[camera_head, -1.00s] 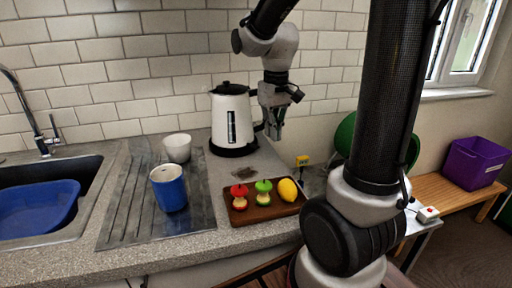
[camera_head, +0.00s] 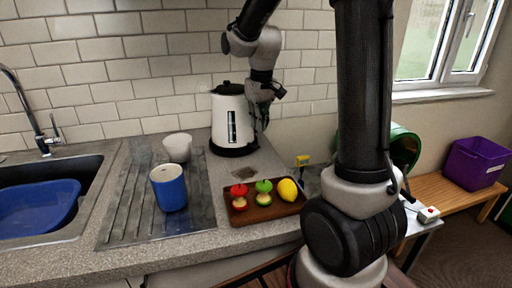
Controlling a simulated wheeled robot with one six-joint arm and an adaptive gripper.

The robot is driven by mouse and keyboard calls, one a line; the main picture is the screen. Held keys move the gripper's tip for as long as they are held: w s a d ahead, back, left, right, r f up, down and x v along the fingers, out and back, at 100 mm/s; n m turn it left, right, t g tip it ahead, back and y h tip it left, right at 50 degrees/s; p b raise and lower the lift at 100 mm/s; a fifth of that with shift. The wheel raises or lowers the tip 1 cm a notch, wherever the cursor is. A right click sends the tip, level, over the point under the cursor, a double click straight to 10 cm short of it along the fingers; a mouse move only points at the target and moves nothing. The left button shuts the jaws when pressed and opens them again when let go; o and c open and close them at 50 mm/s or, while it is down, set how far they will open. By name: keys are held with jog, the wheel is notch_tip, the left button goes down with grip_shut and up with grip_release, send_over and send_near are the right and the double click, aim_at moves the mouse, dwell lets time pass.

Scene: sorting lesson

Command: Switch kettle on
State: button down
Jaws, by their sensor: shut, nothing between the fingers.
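A white kettle (camera_head: 229,121) with a black lid and black base stands upright on the counter near the tiled wall. Its front shows a dark vertical level window. My gripper (camera_head: 263,125) points down at the kettle's right side, over the handle area. It is shut with nothing held. It covers most of the handle, and no switch is visible. I cannot tell whether the fingertips touch the kettle.
A white cup (camera_head: 178,147) and a blue mug (camera_head: 168,188) stand left of the kettle. A brown tray (camera_head: 262,213) with toy fruit lies in front. A sink with a blue basin (camera_head: 38,205) is at left. A purple box (camera_head: 474,163) sits on a bench at right.

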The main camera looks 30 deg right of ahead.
aim_at(257, 147)
jog(key=shift+w+f, duration=0.15)
jog(key=shift+f, duration=1.35)
jog(key=shift+w+f, duration=0.15)
jog(key=shift+f, duration=1.35)
jog(key=shift+f, duration=0.1)
jog(key=shift+f, duration=0.8)
jog(key=shift+s+d+r, duration=0.1)
jog(key=shift+s+r, duration=0.2)
jog(key=shift+s, duration=0.5)
jog(key=shift+s+d+r, duration=0.1)
jog(key=shift+s+r, duration=0.15)
jog(key=shift+s, duration=0.5)
notch_tip(257, 147, up, 12)
jog(key=s, duration=0.1)
